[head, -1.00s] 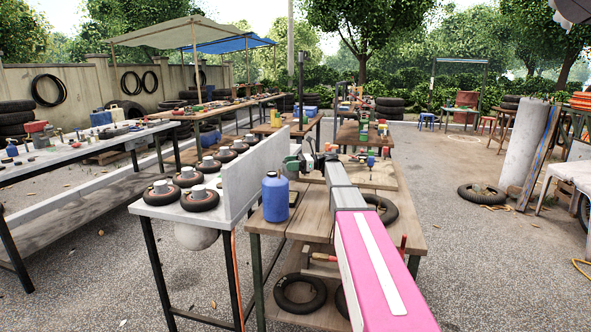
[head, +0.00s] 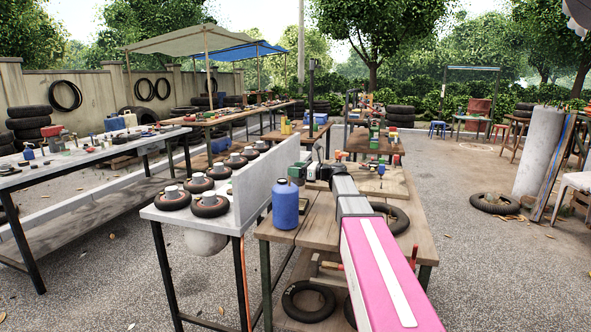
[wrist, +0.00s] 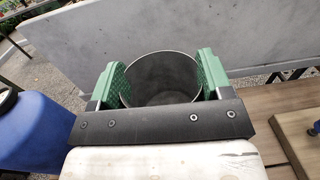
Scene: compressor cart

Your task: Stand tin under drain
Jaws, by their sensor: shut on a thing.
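My gripper (wrist: 160,76) is shut on a grey metal tin (wrist: 162,82), with a green pad on each side of it. The tin is open at the top, and I look down into its dark, seemingly empty inside. In the head view my gripper (head: 309,172) is beyond the blue bottle, beside the grey upright panel; the tin is hard to make out there. A rounded pale tank (head: 205,242) hangs under the narrow table at the left. I cannot make out a drain in either view.
The grey panel (head: 268,180) stands close ahead of my gripper. A blue bottle (head: 285,206) stands on the wooden bench (head: 300,234), just left of my arm. Several small wheels (head: 209,206) sit on the narrow table. Tyres lie on the bench and its lower shelf.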

